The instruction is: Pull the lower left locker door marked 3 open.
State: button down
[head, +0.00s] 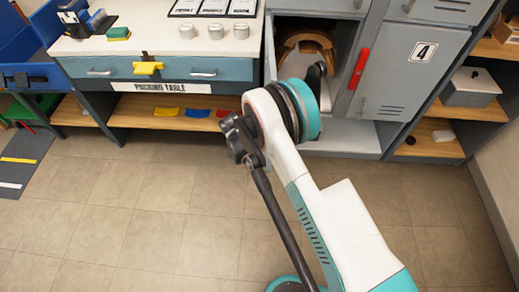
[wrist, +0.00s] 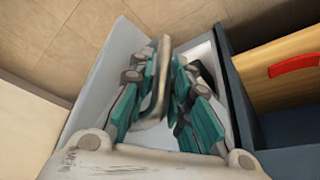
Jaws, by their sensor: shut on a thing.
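The lower left locker door (head: 270,50) stands swung out at the left of its opening, seen nearly edge-on in the head view. Its number is not visible. In the wrist view, a grey panel (wrist: 98,75), apparently this door, lies beside my gripper (wrist: 156,92). The teal-padded fingers are closed around a pale bar handle (wrist: 163,55). In the head view my arm hides the gripper and handle. A brown saddle-like thing (head: 308,42) shows inside the open compartment.
The tiled floor (head: 130,195) in front is clear.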

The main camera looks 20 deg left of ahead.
jog(key=shift+w+r, duration=0.15)
jog(key=shift+w, duration=0.2)
jog(key=c, duration=1.6)
grip_release()
jog(key=shift+w, duration=0.1)
jog(key=shift+o, duration=0.2)
jog(key=shift+s+a+r, duration=0.1)
jog(key=shift+s+r, duration=0.15)
jog(key=v, duration=1.1)
jog(key=shift+r, duration=0.15)
